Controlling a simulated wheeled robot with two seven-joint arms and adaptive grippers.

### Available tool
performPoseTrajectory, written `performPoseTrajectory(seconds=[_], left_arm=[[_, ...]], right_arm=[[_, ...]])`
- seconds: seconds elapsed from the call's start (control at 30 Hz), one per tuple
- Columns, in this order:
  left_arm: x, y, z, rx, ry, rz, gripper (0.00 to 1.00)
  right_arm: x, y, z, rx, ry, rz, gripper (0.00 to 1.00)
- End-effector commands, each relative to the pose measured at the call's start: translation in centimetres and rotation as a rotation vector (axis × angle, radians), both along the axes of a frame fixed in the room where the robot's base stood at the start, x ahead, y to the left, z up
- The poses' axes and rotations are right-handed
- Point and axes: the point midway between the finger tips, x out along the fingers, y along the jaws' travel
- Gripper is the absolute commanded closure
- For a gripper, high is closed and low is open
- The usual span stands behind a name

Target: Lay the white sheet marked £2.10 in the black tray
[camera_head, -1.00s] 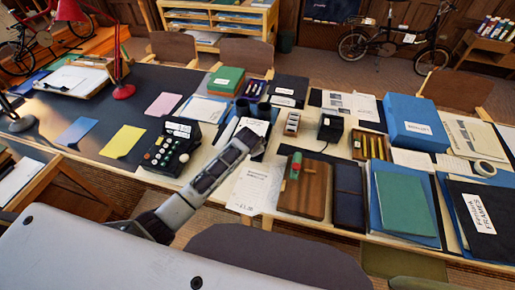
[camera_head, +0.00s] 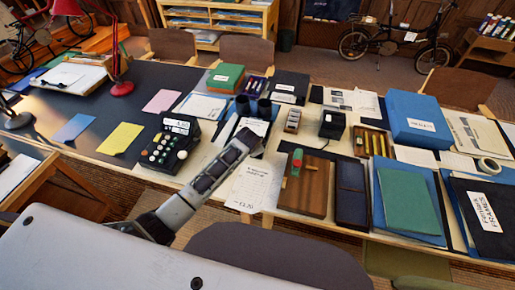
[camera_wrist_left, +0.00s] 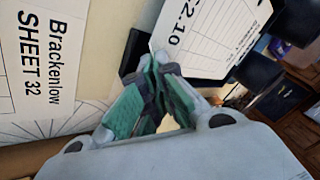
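The white sheet marked 2.10 (camera_wrist_left: 205,35) shows in the left wrist view, just beyond my left gripper (camera_wrist_left: 160,65). Its fingertips are close together at the sheet's edge, and I cannot tell whether they hold it. In the head view a small white sheet (camera_head: 254,126) lies just past the left gripper (camera_head: 247,138), on dark and blue material. A black edge (camera_wrist_left: 135,50) shows beside the fingertips, and I cannot tell what it belongs to. A flat black item (camera_head: 291,83) with white labels lies farther back, and I cannot tell whether it is the tray. My right gripper is out of view.
A sheet marked Brackenlow Sheet 32 (camera_wrist_left: 35,65) shows in the left wrist view. A black calculator (camera_head: 170,148) stands left of my left arm. A wooden board (camera_head: 304,184) and a blue box (camera_head: 418,120) are to the right.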

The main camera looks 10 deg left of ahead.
Motion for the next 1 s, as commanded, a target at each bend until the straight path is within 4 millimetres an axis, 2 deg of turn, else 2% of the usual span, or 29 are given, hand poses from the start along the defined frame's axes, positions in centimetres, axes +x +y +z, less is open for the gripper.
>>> performPoseTrajectory(seconds=[0.33,0.77,1.0], left_arm=[[0.0,0.0,-1.3,0.0,0.001,0.0,1.0],[-0.3,0.1,-1.9,0.003,0.009,0.001,1.0],[-0.3,0.1,-2.0,0.004,0.012,0.001,0.7]], right_arm=[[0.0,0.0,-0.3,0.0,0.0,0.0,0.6],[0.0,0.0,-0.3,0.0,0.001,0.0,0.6],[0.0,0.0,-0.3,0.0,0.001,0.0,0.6]])
